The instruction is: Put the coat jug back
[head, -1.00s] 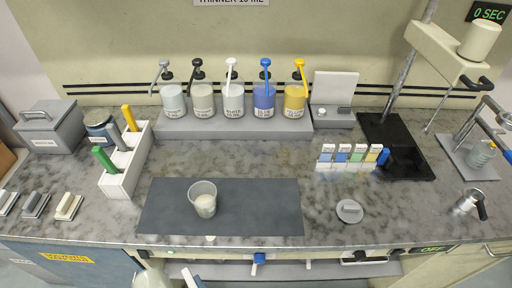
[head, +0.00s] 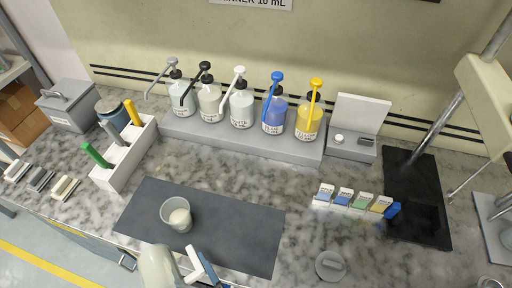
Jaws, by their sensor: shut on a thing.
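A cream jug (head: 157,268), which I take to be the coat jug, shows at the bottom edge of the head view, just in front of the dark grey mat (head: 240,232). Its lower part is cut off by the frame. My gripper (head: 198,262), white and dark with a blue part, is at the jug's right side and shut on it. The exact grip is only partly visible. A clear cup (head: 176,214) with pale contents stands on the mat just beyond the jug.
Several pump bottles (head: 242,106) stand on a grey riser (head: 190,128) at the back. A white rack (head: 122,158) with green, grey and yellow handles is at left. Colour cards (head: 343,198) and a round grey lid (head: 331,265) lie right. Marble between mat and riser is clear.

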